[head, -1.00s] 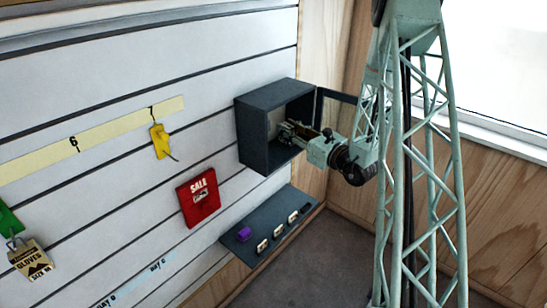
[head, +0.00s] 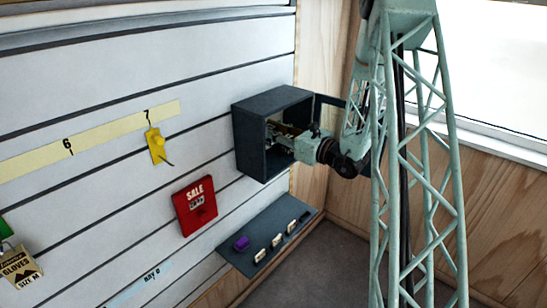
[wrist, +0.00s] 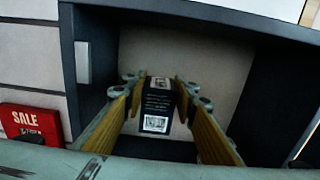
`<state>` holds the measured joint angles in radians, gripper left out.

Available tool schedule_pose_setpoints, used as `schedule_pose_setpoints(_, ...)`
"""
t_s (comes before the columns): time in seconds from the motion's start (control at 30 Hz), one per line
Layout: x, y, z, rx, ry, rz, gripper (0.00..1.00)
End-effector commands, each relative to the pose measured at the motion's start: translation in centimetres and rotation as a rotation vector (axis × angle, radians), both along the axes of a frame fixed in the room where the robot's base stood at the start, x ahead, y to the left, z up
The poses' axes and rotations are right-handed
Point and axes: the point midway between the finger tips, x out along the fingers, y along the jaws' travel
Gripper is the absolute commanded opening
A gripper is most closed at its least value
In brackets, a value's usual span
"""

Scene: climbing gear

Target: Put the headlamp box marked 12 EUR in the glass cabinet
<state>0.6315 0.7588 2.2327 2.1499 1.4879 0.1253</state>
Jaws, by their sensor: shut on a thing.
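The dark grey cabinet (head: 262,104) is mounted on the slatted wall, its front open and its door (head: 331,101) swung out to the right. My gripper (head: 283,134) reaches inside it through the opening. In the wrist view my gripper (wrist: 158,84) is shut on a small black box (wrist: 157,103), held between its two yellow-lined fingers. The box has a white barcode label and fine print facing the camera; no price can be read. The cabinet's pale back wall (wrist: 190,55) is behind the box. I cannot tell whether the box touches the cabinet floor.
A dark shelf (head: 258,236) below the cabinet holds a purple item (head: 241,243) and several pale tags. The cabinet's side walls stand close around my gripper.

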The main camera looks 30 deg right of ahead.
Motion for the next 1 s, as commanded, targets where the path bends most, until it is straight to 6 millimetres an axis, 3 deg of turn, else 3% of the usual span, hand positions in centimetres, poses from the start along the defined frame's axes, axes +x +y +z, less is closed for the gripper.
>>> schedule_pose_setpoints(0.6,0.0,0.0,-5.5,0.001,0.001,0.000,0.12)
schedule_pose_setpoints(1.0,0.0,0.0,-6.1,0.000,0.000,0.000,0.12)
